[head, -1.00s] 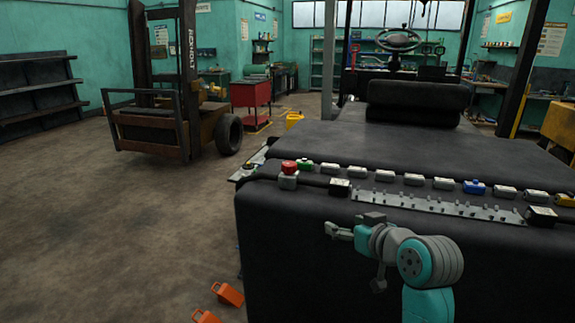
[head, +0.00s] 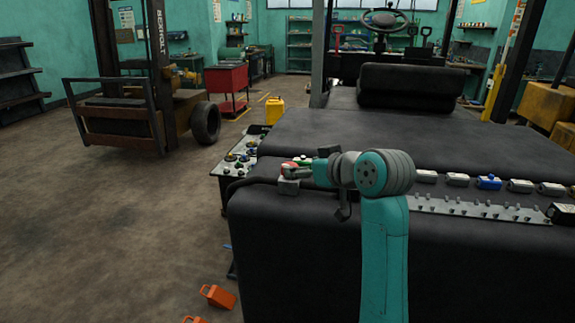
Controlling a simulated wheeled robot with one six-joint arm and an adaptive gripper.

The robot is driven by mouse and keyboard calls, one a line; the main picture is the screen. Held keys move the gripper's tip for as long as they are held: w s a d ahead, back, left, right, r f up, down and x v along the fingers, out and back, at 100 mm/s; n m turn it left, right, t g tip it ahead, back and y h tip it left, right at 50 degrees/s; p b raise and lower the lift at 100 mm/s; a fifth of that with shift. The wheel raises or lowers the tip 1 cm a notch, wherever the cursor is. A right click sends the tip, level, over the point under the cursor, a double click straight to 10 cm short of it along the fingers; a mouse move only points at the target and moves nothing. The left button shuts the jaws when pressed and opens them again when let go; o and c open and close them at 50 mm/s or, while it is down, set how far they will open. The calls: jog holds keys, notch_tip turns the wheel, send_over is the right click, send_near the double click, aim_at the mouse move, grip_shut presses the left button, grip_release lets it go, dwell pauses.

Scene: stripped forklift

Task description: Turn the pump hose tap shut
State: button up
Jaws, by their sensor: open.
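I cannot make out the pump hose tap for certain in the head view. A side panel (head: 217,167) with several small knobs and fittings stands at the left of the black forklift body (head: 300,245), and its fittings are too small to tell apart. My gripper (head: 291,171) points left over the front left corner of the body. It is open and looks empty. It overlaps a red button (head: 287,166) on a grey box (head: 288,187); I cannot tell whether they touch.
A row of small switch boxes, one of them blue (head: 488,182), runs right along the body's top edge. Orange blocks (head: 218,296) lie on the floor at the lower left. A yellow can (head: 274,110) stands behind the panel. The floor at left is open.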

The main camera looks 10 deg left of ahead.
aim_at(290, 165)
jog(key=x, duration=0.7)
jog(key=shift+w, duration=0.1)
jog(key=c, duration=1.2)
